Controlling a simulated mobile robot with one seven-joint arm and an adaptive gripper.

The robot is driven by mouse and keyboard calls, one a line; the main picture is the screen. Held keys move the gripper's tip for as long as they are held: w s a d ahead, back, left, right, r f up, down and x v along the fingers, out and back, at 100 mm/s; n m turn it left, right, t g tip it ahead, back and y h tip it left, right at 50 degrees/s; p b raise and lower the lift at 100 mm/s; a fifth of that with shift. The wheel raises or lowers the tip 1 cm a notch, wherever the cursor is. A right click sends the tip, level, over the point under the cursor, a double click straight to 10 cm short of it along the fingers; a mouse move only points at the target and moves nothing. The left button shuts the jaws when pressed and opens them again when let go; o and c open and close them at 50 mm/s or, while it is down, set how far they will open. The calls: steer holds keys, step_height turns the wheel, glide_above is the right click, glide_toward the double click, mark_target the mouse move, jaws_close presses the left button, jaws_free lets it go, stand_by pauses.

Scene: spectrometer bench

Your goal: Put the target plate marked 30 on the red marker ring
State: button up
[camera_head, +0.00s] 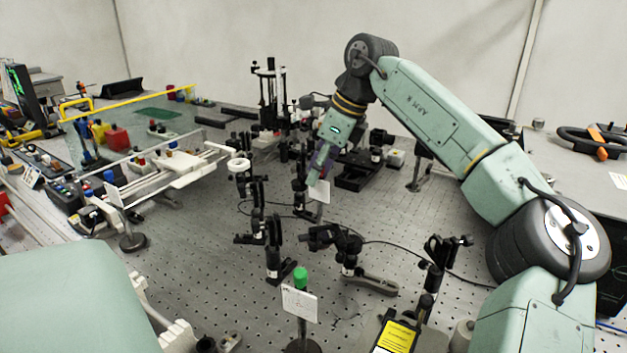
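My gripper (321,170) points down over the middle of the bench, at the top of a small white plate (320,191) on a post. Its fingers cover the top of that post, and I cannot tell whether they are closed on it. A second white plate (300,303) stands upright on a post with a green cap at the front, apart from my gripper. A third pale plate (113,194) with a blue cap stands on a round base at the left. The numbers are too small to read. I cannot make out the red marker ring.
Black optical mounts (272,250) stand around the middle of the perforated bench (400,222). A black clamp (330,238) and a box with a yellow label (397,337) are near the front. A white rail assembly (180,168) lies left. Bare bench shows left of the middle.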

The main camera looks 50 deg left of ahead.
steer(key=v, duration=0.9)
steer(key=shift+r, duration=0.1)
stand_by(1.2)
